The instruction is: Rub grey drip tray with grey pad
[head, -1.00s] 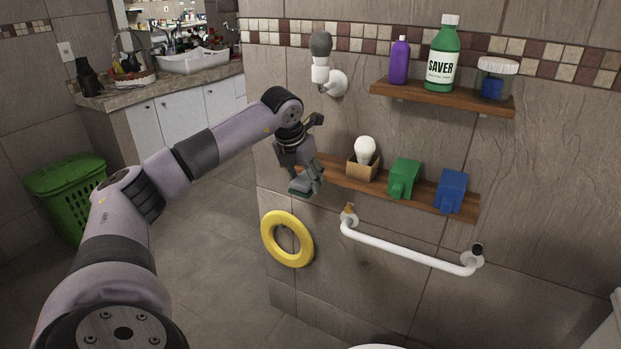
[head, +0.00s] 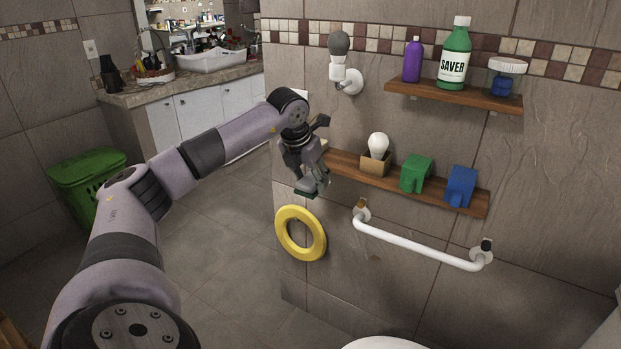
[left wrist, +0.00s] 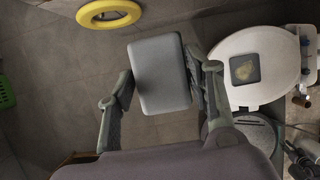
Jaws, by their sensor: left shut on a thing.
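My left gripper (head: 312,182) is shut on the grey pad, a rounded rectangular block, and holds it in the air in front of the wall. In the left wrist view the pad (left wrist: 161,73) sits between the two fingers of the left gripper (left wrist: 165,85). The grey drip tray (left wrist: 245,69), a small dark-rimmed square with a yellowish stain, lies on the white toilet lid to the right of the pad, apart from it. The tray is out of the head view. My right gripper is in neither view.
A yellow ring (head: 300,233) hangs on the wall below my left gripper. A wooden shelf (head: 335,168) with a bulb, a green and a blue item is close beside it. A white grab rail (head: 415,246) is lower right. The white toilet lid (left wrist: 262,52) bears the tray.

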